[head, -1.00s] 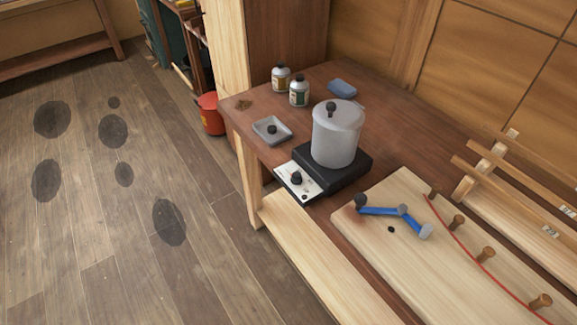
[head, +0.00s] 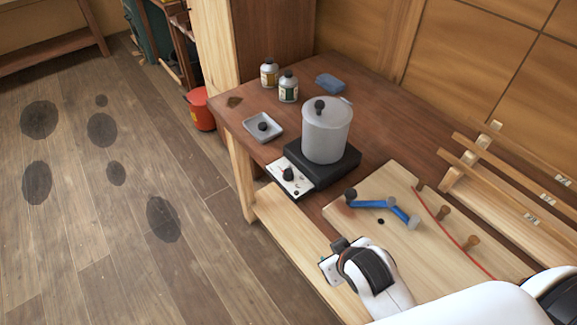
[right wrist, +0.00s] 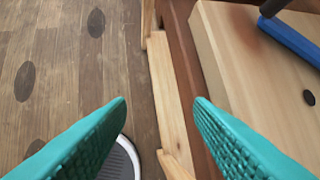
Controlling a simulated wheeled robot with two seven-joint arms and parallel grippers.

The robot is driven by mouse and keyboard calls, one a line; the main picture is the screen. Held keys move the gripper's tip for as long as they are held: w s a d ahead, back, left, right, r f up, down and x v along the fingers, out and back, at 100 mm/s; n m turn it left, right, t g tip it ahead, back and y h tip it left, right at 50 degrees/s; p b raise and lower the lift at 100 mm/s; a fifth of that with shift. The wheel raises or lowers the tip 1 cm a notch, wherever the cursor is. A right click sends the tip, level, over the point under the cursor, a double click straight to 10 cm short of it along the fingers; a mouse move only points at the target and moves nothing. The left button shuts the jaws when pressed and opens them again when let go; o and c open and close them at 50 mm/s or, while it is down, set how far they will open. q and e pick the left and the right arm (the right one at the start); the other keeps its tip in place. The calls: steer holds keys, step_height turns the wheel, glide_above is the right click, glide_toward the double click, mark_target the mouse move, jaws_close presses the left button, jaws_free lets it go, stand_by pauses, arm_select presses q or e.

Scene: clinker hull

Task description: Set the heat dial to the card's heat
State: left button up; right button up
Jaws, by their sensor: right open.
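The heat dial (head: 288,174) is a black knob on the white front panel (head: 281,183) of a black hotplate (head: 338,170). A lidded grey pot (head: 327,133) stands on the hotplate. The dial's marks are too small to read. I cannot make out a heat card. My right gripper (head: 334,258) is in front of the bench's near edge, nearer the camera than the dial and apart from it. In the right wrist view its teal fingers (right wrist: 160,100) are spread and empty, with floor and a pale wooden plank between them. My left gripper is out of view.
A pale board (head: 400,218) with a blue jointed piece (head: 383,205) and pegs lies right of the hotplate. A grey dish (head: 263,128), two bottles (head: 288,88) and a blue block (head: 330,83) sit behind. A red bucket (head: 201,109) stands on the floor.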

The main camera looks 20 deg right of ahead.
steer(key=w+a+r+n+t+y, duration=0.1)
steer(key=w+a+r+n+t, duration=0.2)
steer(key=w+r+t, duration=0.35)
steer(key=w+a+r+n+t, duration=0.35)
steer(key=w+r, duration=0.45)
steer(key=w, duration=0.4)
steer(key=w+a+r+n+t+y, duration=0.3)
steer(key=a+r+n+y, duration=0.5)
steer(key=n+y, duration=0.1)
steer(key=s+a+n+g+y, duration=0.2)
steer(key=a+n+g+y, duration=0.8)
steer(key=n, duration=0.9)
steer(key=n+g+h, duration=0.6)
steer(key=g+h, duration=0.3)
steer(key=h, duration=1)
glide_above(288, 171)
step_height(288, 171, down, 9)
step_height(288, 171, down, 11)
steer(key=p, duration=0.3)
steer(key=shift+d+f, duration=0.1)
steer(key=shift+f, duration=0.1)
